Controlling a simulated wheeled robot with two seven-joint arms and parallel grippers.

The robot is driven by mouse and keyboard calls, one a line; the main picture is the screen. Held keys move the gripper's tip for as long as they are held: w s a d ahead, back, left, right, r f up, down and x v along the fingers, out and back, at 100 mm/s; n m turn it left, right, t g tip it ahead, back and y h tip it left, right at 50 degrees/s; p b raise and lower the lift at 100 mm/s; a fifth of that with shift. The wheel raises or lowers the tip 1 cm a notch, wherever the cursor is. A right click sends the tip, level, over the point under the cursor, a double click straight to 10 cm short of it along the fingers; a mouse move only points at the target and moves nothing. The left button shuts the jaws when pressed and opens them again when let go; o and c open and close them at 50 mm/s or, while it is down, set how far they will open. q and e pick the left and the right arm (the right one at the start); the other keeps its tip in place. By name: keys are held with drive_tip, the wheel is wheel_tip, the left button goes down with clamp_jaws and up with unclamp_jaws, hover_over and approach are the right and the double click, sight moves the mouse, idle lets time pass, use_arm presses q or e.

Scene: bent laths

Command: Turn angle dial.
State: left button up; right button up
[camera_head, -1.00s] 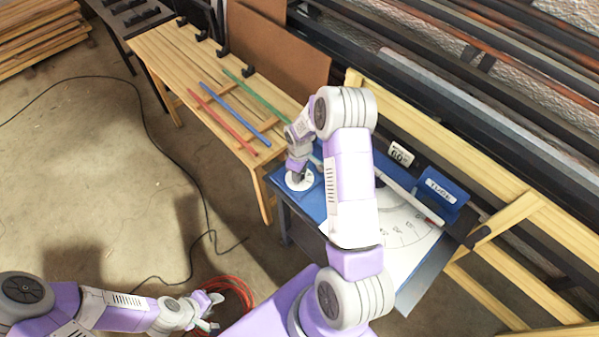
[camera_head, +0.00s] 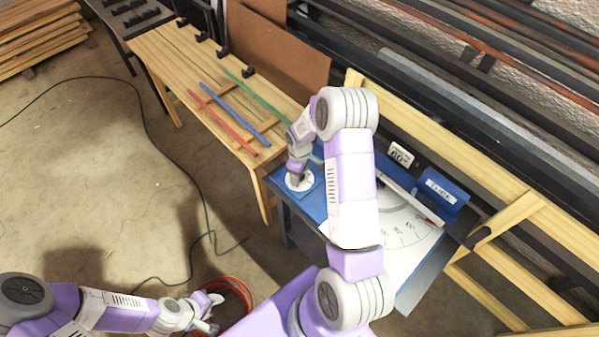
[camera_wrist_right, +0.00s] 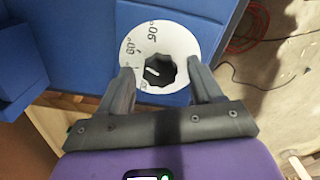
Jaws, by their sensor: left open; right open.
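The angle dial is a white disc (camera_wrist_right: 178,38) with printed degree marks, 90° and 60° readable, and a black fluted knob (camera_wrist_right: 162,70). A white line on the knob points left in the right wrist view. In the head view the dial (camera_head: 296,185) sits on a blue plate at the near corner of the blue bench. My right gripper (camera_wrist_right: 161,84) is open, its fingers on either side of the knob; contact cannot be told. It also shows in the head view (camera_head: 298,178), over the dial.
A white protractor sheet (camera_head: 402,255) and a pale lath lie right of my right arm. A blue labelled block (camera_head: 441,188) and a "60" card (camera_head: 400,155) stand behind. A wooden table (camera_head: 180,60) holds coloured laths.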

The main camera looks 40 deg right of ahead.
drive_tip(key=shift+r, duration=0.1)
wheel_tip(320, 180, up, 8)
drive_tip(key=shift+f+p, duration=0.25)
drive_tip(key=shift+p, duration=0.35)
